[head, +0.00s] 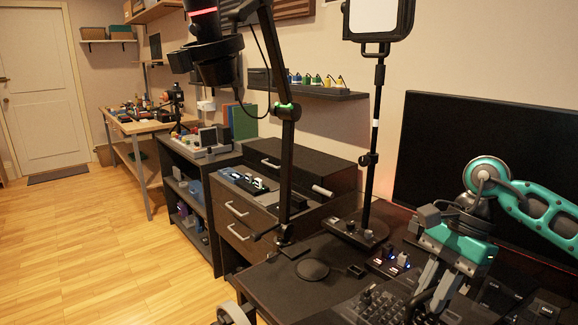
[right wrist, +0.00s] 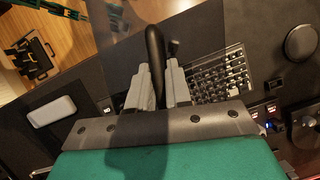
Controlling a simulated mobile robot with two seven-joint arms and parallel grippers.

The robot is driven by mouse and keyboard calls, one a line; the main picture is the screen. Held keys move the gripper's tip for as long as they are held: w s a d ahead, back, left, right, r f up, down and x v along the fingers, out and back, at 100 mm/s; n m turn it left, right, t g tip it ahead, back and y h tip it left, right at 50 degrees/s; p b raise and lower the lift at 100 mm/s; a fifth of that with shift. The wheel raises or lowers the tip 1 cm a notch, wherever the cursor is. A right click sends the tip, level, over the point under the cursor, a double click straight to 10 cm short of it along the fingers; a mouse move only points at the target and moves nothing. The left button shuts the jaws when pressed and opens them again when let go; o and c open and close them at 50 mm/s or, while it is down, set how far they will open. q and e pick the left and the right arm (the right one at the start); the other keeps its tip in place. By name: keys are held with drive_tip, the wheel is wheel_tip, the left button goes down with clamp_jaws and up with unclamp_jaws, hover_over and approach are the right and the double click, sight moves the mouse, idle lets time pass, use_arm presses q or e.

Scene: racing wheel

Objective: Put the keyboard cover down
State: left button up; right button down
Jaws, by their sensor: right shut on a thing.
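My right gripper (head: 428,296) is low over the desk at the right of the head view. Its grey fingers are shut on the black curved handle (right wrist: 155,55) of the keyboard cover. In the right wrist view (right wrist: 158,85) the handle stands up between the fingers. The cover (right wrist: 118,55) appears as a tinted, see-through sheet around the handle. The keyboard (right wrist: 222,75) lies beyond the fingers, and its keys also show in the head view (head: 368,307). Whether the cover touches the keyboard or desk I cannot tell. My left gripper is out of view.
A large dark monitor (head: 490,160) stands behind my right arm. A lamp stand (head: 372,150) and a boom arm (head: 287,160) rise from the desk. A round black pad (head: 312,269) lies left of the keyboard. A pale rounded object (right wrist: 52,110) shows in the right wrist view.

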sight(421, 321)
drive_tip(key=n, duration=0.2)
drive_tip(key=s+a+n+g+h+p, duration=0.1)
drive_tip(key=n, duration=0.1)
drive_tip(key=s+a+n+g, duration=0.1)
drive_tip(key=n, duration=0.1)
drive_tip(key=shift+a+f+n+h, duration=0.25)
drive_tip(key=shift+f+n+h, duration=0.15)
drive_tip(key=n, duration=0.2)
drive_tip(key=s+a+n+h+p, duration=0.1)
drive_tip(key=n, duration=0.1)
drive_tip(key=s+f+n+h, duration=0.1)
drive_tip(key=shift+a+n, duration=0.15)
drive_tip(key=shift+n, duration=0.25)
drive_tip(key=shift+w, duration=0.1)
